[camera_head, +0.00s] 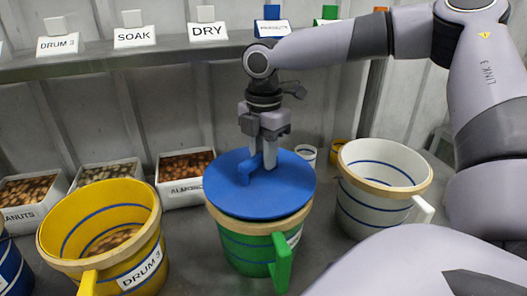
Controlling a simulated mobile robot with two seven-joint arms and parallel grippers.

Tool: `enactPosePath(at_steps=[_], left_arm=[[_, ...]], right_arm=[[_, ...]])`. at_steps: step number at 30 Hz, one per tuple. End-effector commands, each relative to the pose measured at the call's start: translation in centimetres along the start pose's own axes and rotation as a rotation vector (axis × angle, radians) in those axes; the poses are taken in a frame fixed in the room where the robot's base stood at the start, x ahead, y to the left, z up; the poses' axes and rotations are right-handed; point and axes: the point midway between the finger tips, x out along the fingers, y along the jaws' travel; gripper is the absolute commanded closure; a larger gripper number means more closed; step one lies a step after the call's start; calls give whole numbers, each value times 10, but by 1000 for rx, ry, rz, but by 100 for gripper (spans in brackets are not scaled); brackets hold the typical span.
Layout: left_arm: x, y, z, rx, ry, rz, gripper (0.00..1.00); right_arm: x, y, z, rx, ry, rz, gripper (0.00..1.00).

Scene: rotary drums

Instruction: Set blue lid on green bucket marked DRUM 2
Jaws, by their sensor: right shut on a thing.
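The blue lid (285,187) is a round disc with a raised handle on top. It lies over the mouth of the green bucket (245,250), roughly level; a tan rim shows below its front edge. I cannot tell whether it is fully seated. My right gripper (262,165) points down and is shut on the lid's handle. The bucket has blue bands and a green handle at the front right. Its label is turned to the right and cannot be read. My left gripper is not in view.
A yellow bucket (75,222) marked DRUM 3 stands at left, holding brown pieces. An empty white bucket (358,207) stands close at right. Trays of nuts (183,190) sit behind. A shelf (110,60) with label cards runs across the back.

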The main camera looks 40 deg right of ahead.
Motion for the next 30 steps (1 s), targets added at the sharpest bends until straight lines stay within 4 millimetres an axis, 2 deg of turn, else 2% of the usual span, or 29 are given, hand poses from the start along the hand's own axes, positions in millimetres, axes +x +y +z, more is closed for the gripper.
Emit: enactPosePath(at_steps=[22, 23, 25, 30], left_arm=[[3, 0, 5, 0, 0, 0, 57], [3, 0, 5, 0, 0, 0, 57], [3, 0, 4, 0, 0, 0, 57], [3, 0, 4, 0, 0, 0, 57]], right_arm=[[20, 0, 0, 0, 0, -1, 100], [19, 0, 0, 0, 0, 0, 66], [19, 0, 0, 0, 0, 0, 43], [19, 0, 0, 0, 0, 0, 43]])
